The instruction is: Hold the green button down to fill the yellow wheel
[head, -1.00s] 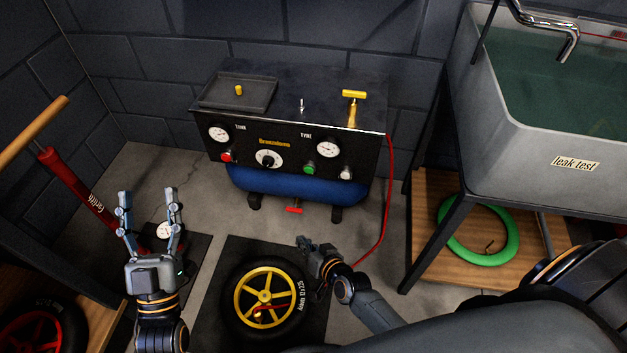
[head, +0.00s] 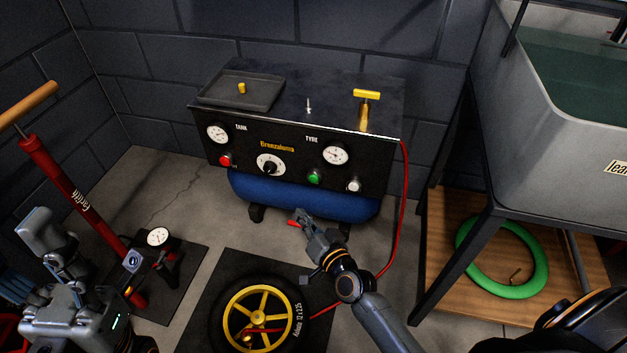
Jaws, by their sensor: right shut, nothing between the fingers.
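The green button (head: 314,178) is on the front panel of the black compressor (head: 215,155), below the tyre gauge (head: 335,154). The yellow wheel (head: 226,311) with its black tyre lies flat on a dark mat, and a red hose (head: 404,210) runs from the compressor's right side down to it. My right gripper (head: 301,216) is shut and empty, in front of the blue tank and lower in the picture than the green button, apart from it. My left gripper (head: 47,236) is at the lower left near the red pump; its fingertips are not clear.
A red pump (head: 70,185) with a wooden handle stands at the left, with a gauge (head: 158,237) at its foot. A sink (head: 570,130) and a shelf with a green tyre (head: 475,284) are at the right. A red button (head: 225,161) sits left on the panel.

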